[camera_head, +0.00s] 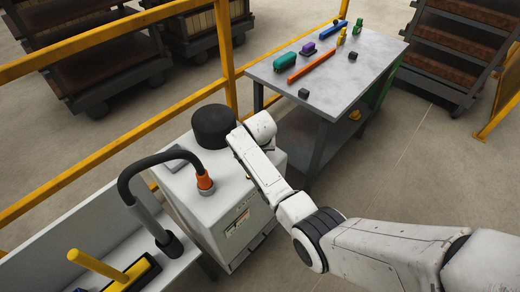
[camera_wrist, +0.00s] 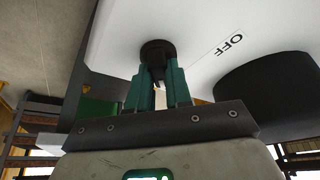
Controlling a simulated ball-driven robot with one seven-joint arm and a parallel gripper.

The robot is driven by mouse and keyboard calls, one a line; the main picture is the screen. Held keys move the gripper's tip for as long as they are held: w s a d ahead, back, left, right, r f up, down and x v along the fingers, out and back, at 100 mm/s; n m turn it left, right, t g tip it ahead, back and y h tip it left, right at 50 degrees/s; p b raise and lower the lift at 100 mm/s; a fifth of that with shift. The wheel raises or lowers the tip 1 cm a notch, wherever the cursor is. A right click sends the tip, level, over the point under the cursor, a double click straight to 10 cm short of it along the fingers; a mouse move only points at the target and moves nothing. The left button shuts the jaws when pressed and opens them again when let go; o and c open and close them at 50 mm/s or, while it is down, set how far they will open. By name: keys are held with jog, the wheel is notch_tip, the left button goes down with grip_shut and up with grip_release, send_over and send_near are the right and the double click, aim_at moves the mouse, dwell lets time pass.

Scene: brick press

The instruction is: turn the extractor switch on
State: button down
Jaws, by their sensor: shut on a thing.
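The extractor (camera_head: 185,190) is a white box with a black drum (camera_head: 213,127) on top and an orange-cuffed black hose (camera_head: 205,183). In the wrist view its white face (camera_wrist: 205,30) carries the word OFF (camera_wrist: 230,45), seen turned over. The extractor switch (camera_wrist: 158,52), a black round collar with a dark part projecting from it, sits beside that word. My gripper (camera_wrist: 158,78) has its green fingers on either side of the projecting part and is shut on it. Fingers hide much of the switch, so its setting is unclear. In the head view my arm hides the gripper and switch.
A yellow rail (camera_head: 229,60) runs behind the extractor. A grey table (camera_head: 345,72) with small coloured tools stands beyond it. A bench with a yellow-handled brush (camera_head: 98,265) is at lower left. Loaded brick racks (camera_head: 462,45) stand at the back. Floor at right is clear.

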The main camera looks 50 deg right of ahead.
jog(key=shift+s+f, duration=0.1)
jog(key=shift+f, duration=0.1)
jog(key=c, duration=1)
grip_release()
jog(key=shift+c, duration=0.2)
jog(key=shift+r, duration=0.15)
jog(key=shift+a+r, duration=0.15)
jog(key=shift+r, duration=0.35)
jog(key=v, duration=0.9)
jog(key=shift+s+r, duration=0.15)
jog(key=shift+r, duration=0.1)
jog(key=shift+a, duration=0.1)
